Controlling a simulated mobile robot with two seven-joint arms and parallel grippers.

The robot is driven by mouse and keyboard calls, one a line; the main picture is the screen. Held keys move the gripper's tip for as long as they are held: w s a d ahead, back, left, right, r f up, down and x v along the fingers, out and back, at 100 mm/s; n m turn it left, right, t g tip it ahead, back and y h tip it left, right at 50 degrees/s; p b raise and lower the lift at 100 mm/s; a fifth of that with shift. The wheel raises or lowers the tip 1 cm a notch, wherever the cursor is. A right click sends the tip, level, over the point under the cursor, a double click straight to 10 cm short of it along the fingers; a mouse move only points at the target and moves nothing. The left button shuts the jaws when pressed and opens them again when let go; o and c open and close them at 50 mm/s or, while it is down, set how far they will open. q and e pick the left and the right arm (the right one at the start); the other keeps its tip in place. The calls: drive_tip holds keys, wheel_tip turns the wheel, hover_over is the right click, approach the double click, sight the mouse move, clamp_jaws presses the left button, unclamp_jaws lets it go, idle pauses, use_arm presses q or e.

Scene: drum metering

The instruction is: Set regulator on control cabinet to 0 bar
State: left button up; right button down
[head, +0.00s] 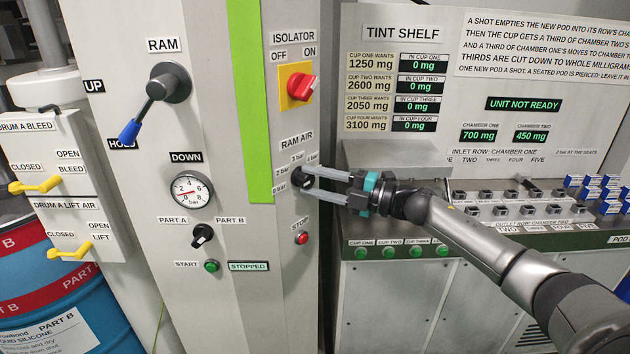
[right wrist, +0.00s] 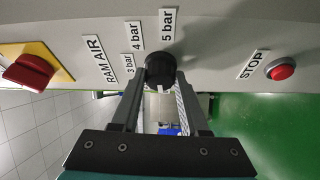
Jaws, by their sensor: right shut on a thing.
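The regulator is a small black knob (head: 304,184) on the side face of the control cabinet, under the RAM AIR label. Bar labels ring it; in the head view I make out 0, 2, 3 and what looks like 4 bar. My right gripper (head: 310,182) reaches it from the right, its two fingers shut around the knob. In the right wrist view the knob (right wrist: 160,68) sits between the fingertips of the gripper (right wrist: 161,78), near the 5 bar label. Its exact setting is partly hidden by the fingers. My left gripper is not in view.
A red isolator switch (head: 301,87) on a yellow plate is above the knob, and a red stop button (head: 301,238) below. A pressure gauge (head: 187,191) and the blue-tipped ram lever (head: 155,97) are on the cabinet's left face. The tint shelf (head: 400,155) stands right.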

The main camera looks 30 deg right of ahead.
drive_tip(key=shift+n, duration=0.6)
drive_tip(key=shift+c, duration=2.1)
unclamp_jaws()
drive_tip(key=shift+s, duration=0.1)
drive_tip(key=shift+s+d, duration=0.4)
drive_tip(key=shift+s, duration=0.1)
drive_tip(key=v, duration=1.3)
drive_tip(key=shift+s+d+r+p, duration=0.2)
drive_tip(key=shift+s+r+p, duration=0.1)
drive_tip(key=shift+s, duration=0.05)
drive_tip(key=shift+f, duration=0.1)
